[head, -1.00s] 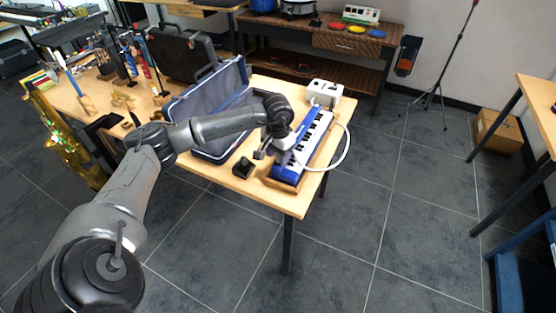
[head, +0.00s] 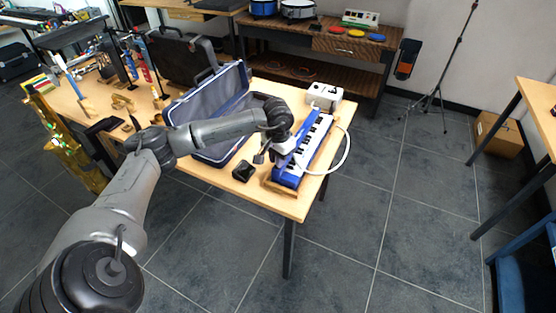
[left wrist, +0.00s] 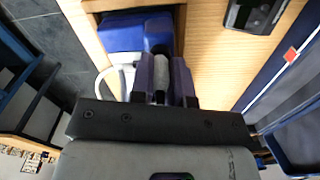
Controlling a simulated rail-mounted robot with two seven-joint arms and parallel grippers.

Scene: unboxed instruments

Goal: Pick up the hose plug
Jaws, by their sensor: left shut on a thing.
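The blue melodica (head: 289,175) with white and black keys lies in a wooden tray (head: 283,188) near the table's front right corner. Its white hose (head: 347,150) loops off the right side. My left gripper (head: 280,158) is over the near left part of the melodica. In the left wrist view, the fingers of my left gripper (left wrist: 162,85) are closed around a small pale piece, which looks like the hose plug (left wrist: 161,68). The blue melodica end (left wrist: 135,32) and white hose (left wrist: 104,82) show beyond. The plug is hidden in the head view. My right gripper is not in view.
An open blue-lined case (head: 222,150) stands left of the melodica. A small black block (head: 243,170) sits near the table's front edge, and a white box (head: 324,95) is behind. Brass instruments crowd the table's left. The floor in front is clear.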

